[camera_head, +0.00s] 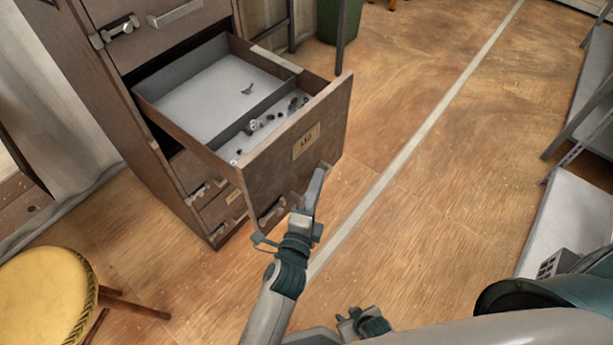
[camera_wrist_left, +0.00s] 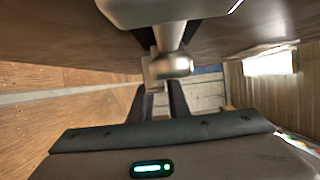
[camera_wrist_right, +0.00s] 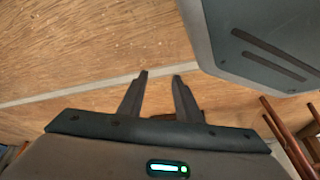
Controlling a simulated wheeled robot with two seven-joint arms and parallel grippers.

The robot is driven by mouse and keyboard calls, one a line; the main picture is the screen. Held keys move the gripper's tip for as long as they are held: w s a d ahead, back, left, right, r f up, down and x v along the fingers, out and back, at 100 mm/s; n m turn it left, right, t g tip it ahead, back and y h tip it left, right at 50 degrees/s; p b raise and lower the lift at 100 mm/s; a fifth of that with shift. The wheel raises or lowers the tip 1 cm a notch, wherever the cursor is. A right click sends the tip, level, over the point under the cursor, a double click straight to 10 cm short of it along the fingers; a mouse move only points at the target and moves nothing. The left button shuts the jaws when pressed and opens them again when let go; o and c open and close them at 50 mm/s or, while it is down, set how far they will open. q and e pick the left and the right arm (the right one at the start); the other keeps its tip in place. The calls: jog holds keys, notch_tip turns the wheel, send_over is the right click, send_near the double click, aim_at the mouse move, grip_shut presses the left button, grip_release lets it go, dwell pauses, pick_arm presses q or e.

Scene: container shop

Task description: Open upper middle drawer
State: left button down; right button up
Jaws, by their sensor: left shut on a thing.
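A brown wooden drawer (camera_head: 275,172) of the cabinet stands pulled well out, showing a pale interior with a divider and small loose items. Its front carries a label (camera_head: 306,141). My left gripper (camera_head: 316,188) is at the lower right of this drawer front. In the left wrist view its fingers (camera_wrist_left: 160,98) are shut on the metal drawer handle (camera_wrist_left: 170,66), which sticks out from the front. In the head view the gripper partly hides the handle. My right gripper (camera_head: 357,322) is low, away from the cabinet; in the right wrist view its fingers (camera_wrist_right: 160,77) are apart and empty.
The cabinet (camera_head: 95,85) has a closed drawer above with a metal handle (camera_head: 176,13) and smaller closed drawers below. A yellow-topped stool (camera_head: 48,295) stands at lower left. A green bin (camera_head: 338,20) is behind. Shelving (camera_head: 570,215) stands at right. Open floor lies between.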

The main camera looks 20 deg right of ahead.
pick_arm(q)
jog(key=shift+s+d, duration=0.15)
jog(key=shift+s, duration=0.05)
jog(key=c, duration=1.7)
grip_release()
pick_arm(e)
jog(key=shift+s+d+f, duration=0.1)
jog(key=shift+s+d, duration=0.25)
jog(key=shift+d, duration=0.35)
jog(key=shift+a, duration=0.15)
